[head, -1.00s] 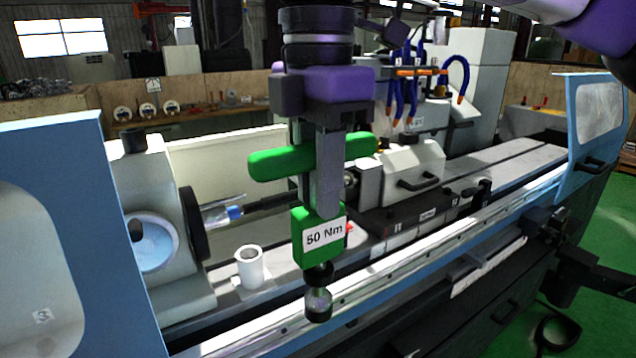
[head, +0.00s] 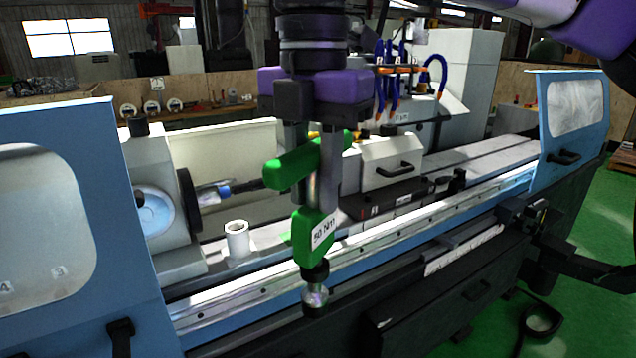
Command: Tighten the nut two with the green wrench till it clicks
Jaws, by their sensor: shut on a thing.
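The green wrench (head: 316,226) has a T-shaped handle and a white label reading 50 Nm. A metal socket (head: 315,295) points down at its lower end. My gripper (head: 312,190) points down and is shut on the green wrench, just below its cross handle. The wrench hangs upright in front of the grinder's front rail, and it looks free of contact at the socket. I cannot make out nut two in this view.
The cylindrical grinder (head: 470,232) spans the view, with a blue panel (head: 115,250) at left and a windowed blue door (head: 572,115) at right. A white cup-like cylinder (head: 238,242) stands on the bed. Green floor shows at right.

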